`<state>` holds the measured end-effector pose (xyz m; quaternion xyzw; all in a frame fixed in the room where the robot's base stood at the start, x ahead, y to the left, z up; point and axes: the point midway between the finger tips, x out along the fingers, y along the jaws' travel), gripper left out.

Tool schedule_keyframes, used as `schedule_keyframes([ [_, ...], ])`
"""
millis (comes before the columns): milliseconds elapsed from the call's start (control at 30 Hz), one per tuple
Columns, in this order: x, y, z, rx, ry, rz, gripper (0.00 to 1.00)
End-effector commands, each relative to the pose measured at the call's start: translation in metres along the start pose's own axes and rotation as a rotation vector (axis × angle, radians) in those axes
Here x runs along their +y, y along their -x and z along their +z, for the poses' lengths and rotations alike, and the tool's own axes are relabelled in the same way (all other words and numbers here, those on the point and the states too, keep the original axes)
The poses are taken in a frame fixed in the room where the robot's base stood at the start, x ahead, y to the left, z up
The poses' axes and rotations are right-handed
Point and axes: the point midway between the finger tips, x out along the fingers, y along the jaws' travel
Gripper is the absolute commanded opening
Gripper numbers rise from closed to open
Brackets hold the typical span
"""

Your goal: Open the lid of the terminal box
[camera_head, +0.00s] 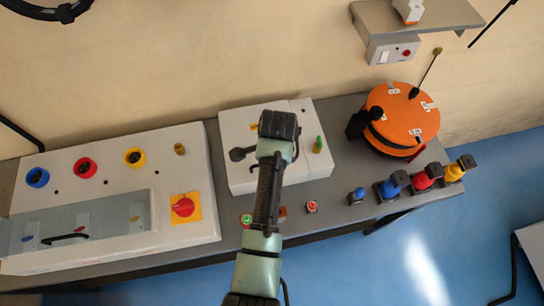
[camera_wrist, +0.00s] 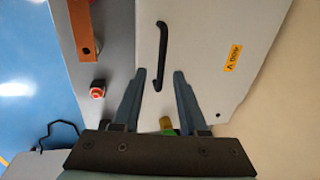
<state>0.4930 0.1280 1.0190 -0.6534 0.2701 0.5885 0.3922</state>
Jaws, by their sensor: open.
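The terminal box (camera_head: 235,180) appears to be the pale box in the middle of the bench, largely covered by my arm in the head view. Its lid (camera_wrist: 205,50) is flat and looks shut in the wrist view. A black bar handle (camera_wrist: 163,50) stands on the lid, beside a yellow label (camera_wrist: 232,57). My gripper (camera_wrist: 159,75) is open above the lid. The handle's lower end shows between the two fingers, but I cannot tell their height above it or any contact. In the head view my gripper (camera_head: 278,125) is over the box and hides part of its top.
A green-and-yellow knob (camera_head: 317,145) stands on the box's right side. A red button (camera_head: 312,206) and an orange bar (camera_wrist: 84,28) lie along the front. A large panel (camera_head: 110,170) is at left; an orange reel (camera_head: 402,115) and several coloured connectors (camera_head: 425,178) are at right.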

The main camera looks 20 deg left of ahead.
Motion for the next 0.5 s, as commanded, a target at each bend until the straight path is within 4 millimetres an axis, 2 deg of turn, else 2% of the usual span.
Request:
schedule_keyframes([
  [133, -0.0002, -0.0071, 0.0001, 0.000, 0.001, -0.001, 0.42],
  [433, -0.0003, -0.0084, -0.0001, 0.001, 0.001, -0.001, 0.42],
  [500, -0.0003, -0.0083, -0.0001, 0.001, 0.001, -0.001, 0.30],
])
